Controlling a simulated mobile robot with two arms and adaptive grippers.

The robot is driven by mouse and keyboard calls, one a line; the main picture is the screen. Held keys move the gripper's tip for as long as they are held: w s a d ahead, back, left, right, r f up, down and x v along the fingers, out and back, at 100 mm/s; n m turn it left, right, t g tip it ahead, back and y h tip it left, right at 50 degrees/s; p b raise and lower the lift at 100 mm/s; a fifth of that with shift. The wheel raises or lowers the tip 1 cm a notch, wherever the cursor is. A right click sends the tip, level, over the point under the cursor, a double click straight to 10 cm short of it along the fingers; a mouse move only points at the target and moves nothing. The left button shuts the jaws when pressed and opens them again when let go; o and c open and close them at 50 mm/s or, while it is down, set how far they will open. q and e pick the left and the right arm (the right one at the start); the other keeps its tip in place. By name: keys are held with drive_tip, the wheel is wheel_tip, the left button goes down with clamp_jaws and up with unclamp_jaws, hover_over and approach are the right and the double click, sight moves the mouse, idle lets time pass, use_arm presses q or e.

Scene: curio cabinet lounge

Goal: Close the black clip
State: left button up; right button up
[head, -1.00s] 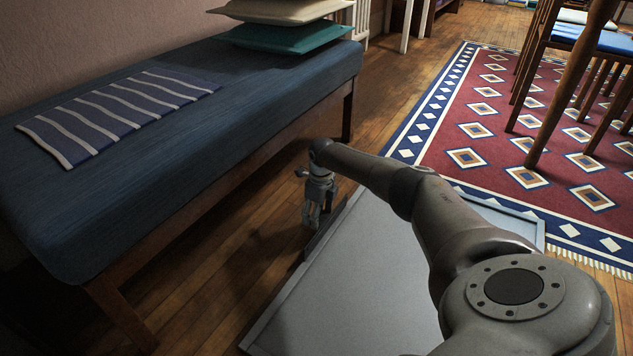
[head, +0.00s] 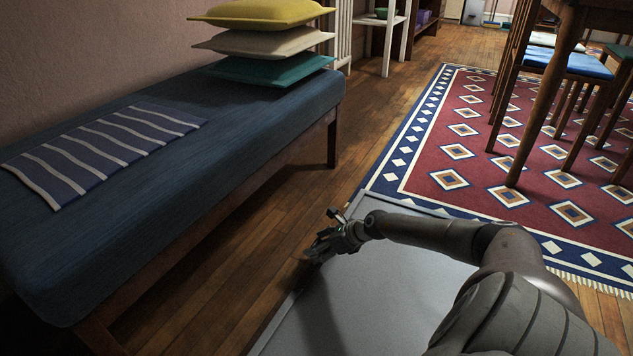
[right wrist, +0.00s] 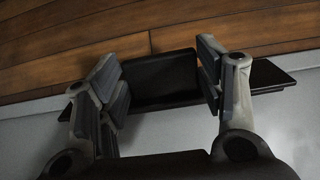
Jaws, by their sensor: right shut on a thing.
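The black clip (right wrist: 160,78) shows in the right wrist view as a dark block between my finger pads, with a flat dark strip running out past the fingers on both sides. It lies at the edge of a large grey panel (right wrist: 290,128). My right gripper (right wrist: 164,80) is shut on the clip, with a pad on each side. In the head view my right gripper (head: 324,243) is at the left edge of the grey panel (head: 395,275); the clip is too small and dark to make out there. My left gripper is not in view.
A blue bench (head: 220,140) with a striped mat (head: 105,145) and stacked cushions (head: 265,45) stands at the left. Bare wooden floor (head: 245,250) lies between bench and panel. A patterned rug (head: 450,180) and wooden chairs (head: 560,75) are at the right.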

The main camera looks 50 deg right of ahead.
drive_tip(key=shift+s+d+f+t+y+b, duration=0.15)
drive_tip(key=shift+s+f+t+y+b, duration=0.15)
drive_tip(key=shift+s+f+t+b, duration=0.6)
drive_tip(key=shift+d+r+t+b, duration=0.15)
drive_tip(key=shift+r+t+b, duration=0.1)
drive_tip(key=shift+t+b, duration=0.45)
drive_tip(key=shift+s+d+f+t+y, duration=0.1)
drive_tip(key=shift+s+f+t+y, duration=0.1)
drive_tip(key=shift+s+t+y, duration=0.45)
drive_tip(key=shift+s+d+f+t, duration=0.15)
drive_tip(key=shift+f+t, duration=0.15)
drive_tip(key=shift+t, duration=0.5)
drive_tip(key=shift+s+f+t, duration=0.15)
drive_tip(key=shift+f+t, duration=0.1)
drive_tip(key=shift+t, duration=0.5)
drive_tip(key=o, duration=1)
drive_tip(key=shift+s, duration=0.1)
